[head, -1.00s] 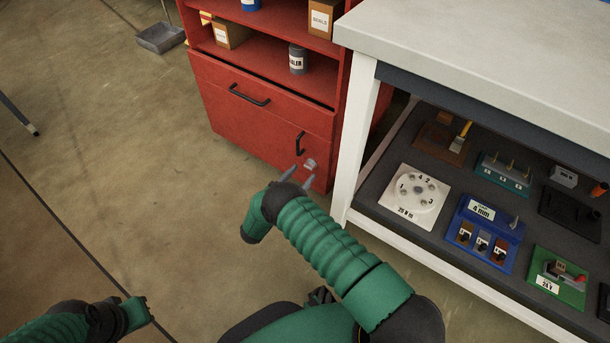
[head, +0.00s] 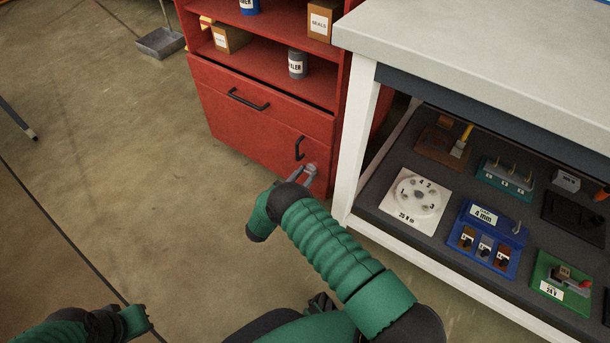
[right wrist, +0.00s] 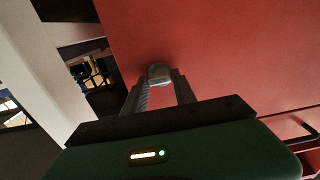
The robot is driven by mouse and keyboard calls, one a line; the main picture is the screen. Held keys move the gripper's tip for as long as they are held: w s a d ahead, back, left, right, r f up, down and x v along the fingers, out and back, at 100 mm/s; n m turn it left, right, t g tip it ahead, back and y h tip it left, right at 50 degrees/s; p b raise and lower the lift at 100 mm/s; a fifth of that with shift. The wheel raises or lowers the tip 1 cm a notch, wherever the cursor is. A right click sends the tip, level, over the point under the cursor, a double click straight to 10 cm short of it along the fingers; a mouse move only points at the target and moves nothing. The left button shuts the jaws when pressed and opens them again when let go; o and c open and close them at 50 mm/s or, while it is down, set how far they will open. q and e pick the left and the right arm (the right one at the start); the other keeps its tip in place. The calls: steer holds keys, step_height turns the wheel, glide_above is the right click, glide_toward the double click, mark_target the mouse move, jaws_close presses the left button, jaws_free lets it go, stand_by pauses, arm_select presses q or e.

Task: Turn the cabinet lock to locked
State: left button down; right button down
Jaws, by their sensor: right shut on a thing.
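The red cabinet (head: 255,130) has a drawer and, below it, a door with a black upright handle (head: 299,148). The small grey lock knob (head: 311,167) sits low on the door, to the right of that handle. My right gripper (head: 305,174) is at the door with its fingers closed on the knob. In the right wrist view, the rounded knob (right wrist: 159,73) is between the two fingertips, against the red panel. Its lock position cannot be read. My left arm shows at the lower left; its hand (head: 136,318) is low and its fingers are not clear.
A workbench (head: 480,65) stands close to the right of the cabinet, its white leg (head: 362,140) near my right gripper. Its lower shelf holds several fixtures, including a white dial plate (head: 416,195).

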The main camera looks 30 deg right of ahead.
steer(key=shift+m, duration=0.3)
steer(key=m+p, duration=0.1)
steer(key=m, duration=0.4)
steer(key=m+p, duration=0.2)
steer(key=m, duration=0.4)
steer(key=m+p, duration=0.2)
steer(key=m, duration=0.4)
steer(key=shift+s+f, duration=0.25)
stand_by(0.5)
steer(key=c, duration=1.1)
jaws_free()
steer(key=shift+d+f, duration=0.1)
steer(key=shift+o, duration=0.5)
